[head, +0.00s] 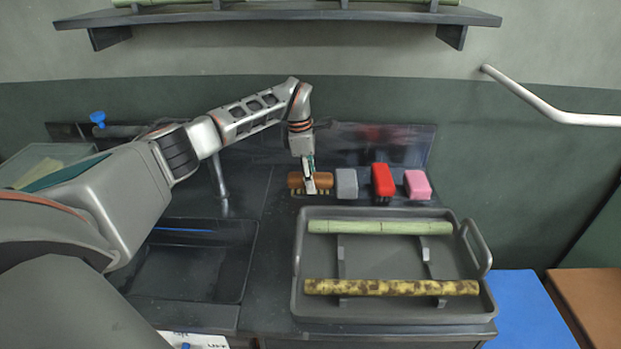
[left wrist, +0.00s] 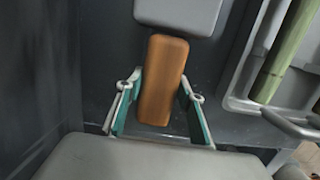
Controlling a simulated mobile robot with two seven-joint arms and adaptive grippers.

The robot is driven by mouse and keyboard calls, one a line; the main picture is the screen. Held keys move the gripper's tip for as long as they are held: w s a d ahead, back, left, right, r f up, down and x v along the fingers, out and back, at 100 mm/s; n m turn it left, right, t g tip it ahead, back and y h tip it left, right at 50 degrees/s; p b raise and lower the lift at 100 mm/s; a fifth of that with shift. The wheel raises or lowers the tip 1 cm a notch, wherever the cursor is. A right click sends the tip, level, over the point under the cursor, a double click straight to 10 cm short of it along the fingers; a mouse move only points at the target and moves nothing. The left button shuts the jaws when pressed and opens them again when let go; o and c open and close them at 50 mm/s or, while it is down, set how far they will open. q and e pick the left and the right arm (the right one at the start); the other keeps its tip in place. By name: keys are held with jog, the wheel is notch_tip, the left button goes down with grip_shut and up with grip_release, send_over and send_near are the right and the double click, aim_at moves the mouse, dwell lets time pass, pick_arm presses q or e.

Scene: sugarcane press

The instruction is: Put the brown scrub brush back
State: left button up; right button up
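The brown scrub brush (head: 296,180) rests on the dark counter at the back, at the left end of a row of cleaning items. Its bristles face down. My left gripper (head: 310,184) reaches down over it. In the left wrist view the brush (left wrist: 164,72) lies lengthwise between the two teal-padded fingers of the left gripper (left wrist: 161,98). The fingers are open, one on each side, with narrow gaps to the brush. My right gripper is not in view.
A grey block (head: 346,184), a red brush (head: 382,181) and a pink sponge (head: 417,184) stand right of the brush. A grey tray (head: 384,252) holds two cane pieces in front. The sink (head: 190,270) is at left, a shelf (head: 280,17) above.

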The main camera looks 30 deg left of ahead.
pick_arm(q)
jog(key=o, duration=0.4)
notch_tip(320, 180, up, 12)
jog(key=s+a+p, duration=0.1)
jog(key=shift+a, duration=0.3)
dwell(0.6)
